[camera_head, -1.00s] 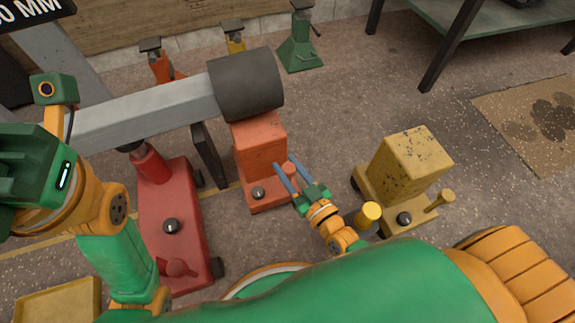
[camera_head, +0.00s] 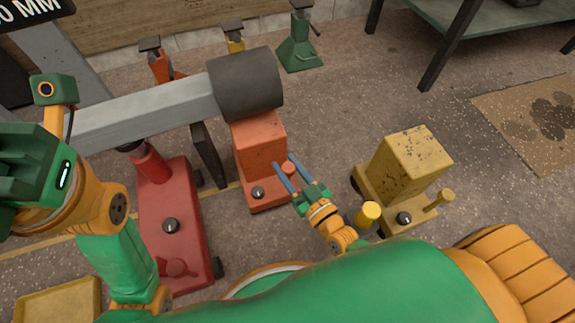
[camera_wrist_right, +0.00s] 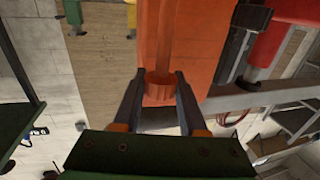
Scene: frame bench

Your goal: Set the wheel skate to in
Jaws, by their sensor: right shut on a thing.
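An orange block unit (camera_head: 262,140) with a low base and a dark round knob (camera_head: 257,193) stands under the dark cylinder (camera_head: 245,84) at the beam's end. A short orange peg (camera_head: 289,168) rises from its base. My right gripper (camera_head: 283,172) is shut on this peg, which shows between the fingers in the right wrist view (camera_wrist_right: 159,88). A yellow block unit (camera_head: 412,160) with a similar knob and pegs stands apart to the right. I cannot tell for sure which unit is called the wheel skate. My left gripper (camera_head: 30,165) is at the left edge, its fingers unclear.
A red jack (camera_head: 170,215) stands left of the orange unit under the grey beam (camera_head: 150,110). Several stands are behind, including a green one (camera_head: 299,50). A green-topped table (camera_head: 490,30) is at upper right, a stained mat (camera_head: 535,120) below it. A yellow tray (camera_head: 58,303) lies lower left.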

